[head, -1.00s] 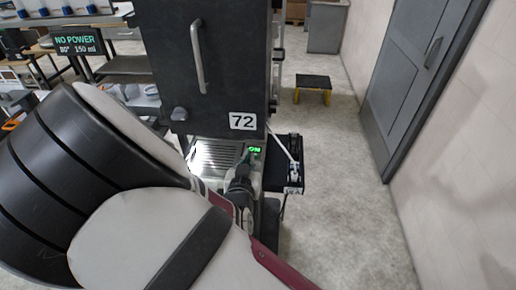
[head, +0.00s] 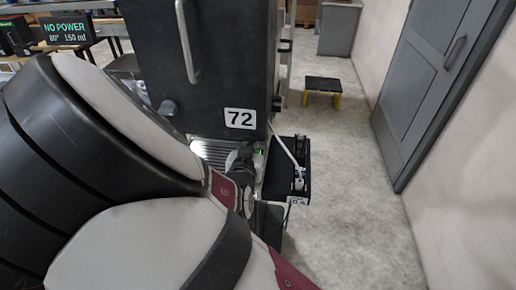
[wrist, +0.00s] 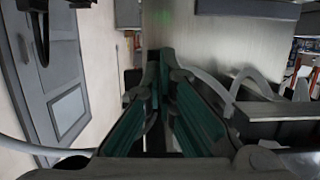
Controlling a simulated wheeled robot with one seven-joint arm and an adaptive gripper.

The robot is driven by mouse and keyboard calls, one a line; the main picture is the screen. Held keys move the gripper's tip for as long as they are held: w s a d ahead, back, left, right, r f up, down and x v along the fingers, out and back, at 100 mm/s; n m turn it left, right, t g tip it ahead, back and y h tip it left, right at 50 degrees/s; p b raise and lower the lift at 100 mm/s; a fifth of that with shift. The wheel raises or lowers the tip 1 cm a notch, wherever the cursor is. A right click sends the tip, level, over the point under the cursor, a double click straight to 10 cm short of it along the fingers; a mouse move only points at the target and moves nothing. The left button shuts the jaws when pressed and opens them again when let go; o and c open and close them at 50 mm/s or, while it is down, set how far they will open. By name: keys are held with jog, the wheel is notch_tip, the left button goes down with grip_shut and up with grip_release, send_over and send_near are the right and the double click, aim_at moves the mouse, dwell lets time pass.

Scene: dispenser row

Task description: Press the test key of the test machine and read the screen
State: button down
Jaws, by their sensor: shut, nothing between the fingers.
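A dark machine (head: 225,65) marked 72 stands in front of me in the head view, with a long door handle and a small knob. A small green-lit readout (head: 262,152) glows low at its right side, mostly hidden by my wrist, and I cannot read it now. No test key shows clearly. My gripper (wrist: 158,62) is shut and empty in the wrist view, its teal fingers pointing at a pale metal panel (wrist: 225,45). I cannot tell whether they touch it. A faint green glow shows on the panel. In the head view, my arm hides the fingertips.
A dark screen (head: 65,31) at the upper left reads NO POWER, 80°, 150 ml. A black tray-like unit (head: 290,175) adjoins the machine's right side. A step stool (head: 322,88) and a grey door (head: 425,70) stand farther right. The floor between is clear.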

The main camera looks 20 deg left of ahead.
jog(key=shift+w+f+b, duration=0.1)
jog(key=shift+f+b, duration=1.2)
jog(key=shift+f, duration=0.7)
